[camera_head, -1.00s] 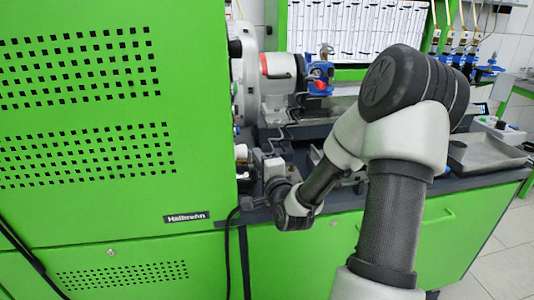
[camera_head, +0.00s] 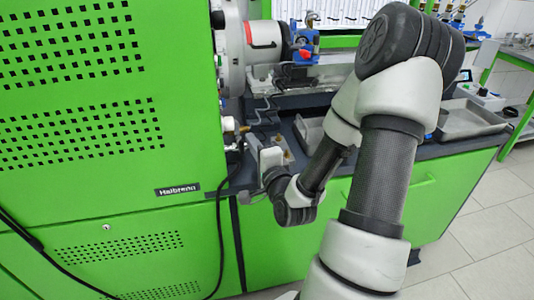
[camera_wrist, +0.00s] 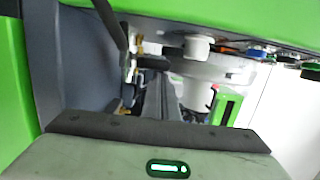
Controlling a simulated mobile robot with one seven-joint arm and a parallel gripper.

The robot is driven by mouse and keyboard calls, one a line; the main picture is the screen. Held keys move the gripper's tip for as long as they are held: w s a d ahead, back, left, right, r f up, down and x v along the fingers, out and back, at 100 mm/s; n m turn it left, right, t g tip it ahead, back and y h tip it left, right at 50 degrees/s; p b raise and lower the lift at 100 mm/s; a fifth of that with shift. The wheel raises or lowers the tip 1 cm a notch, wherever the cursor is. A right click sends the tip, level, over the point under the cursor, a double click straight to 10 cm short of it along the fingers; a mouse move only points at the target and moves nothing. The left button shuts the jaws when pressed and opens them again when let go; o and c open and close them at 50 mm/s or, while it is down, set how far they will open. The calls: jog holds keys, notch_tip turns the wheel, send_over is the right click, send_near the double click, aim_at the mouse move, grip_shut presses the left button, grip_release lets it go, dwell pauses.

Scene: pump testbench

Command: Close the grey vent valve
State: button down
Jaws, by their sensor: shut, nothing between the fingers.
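I cannot pick out the grey vent valve with certainty. A small white-capped fitting with brass (camera_head: 230,124) juts from the right side of the green cabinet in the head view. My gripper (camera_head: 270,157) is just right of and below this fitting, close to the bench's front edge; my wrist hides part of it. In the wrist view, my gripper (camera_wrist: 158,90) is shut and empty, with its dark fingers seen end-on and blurred. A white round part (camera_wrist: 197,46) lies beyond them, at the upper right. I see no contact with any valve.
The green cabinet (camera_head: 95,140) fills the left side. A black cable (camera_head: 219,225) hangs down its front right edge. A blue device (camera_head: 305,45) stands on the bench behind my arm. A grey metal tray (camera_head: 468,119) lies at the right. The floor (camera_head: 480,250) at right is clear.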

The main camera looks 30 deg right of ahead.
jog(key=s+p, duration=0.9)
jog(key=p, duration=0.3)
jog(key=shift+s+a, duration=0.35)
jog(key=shift+a, duration=0.1)
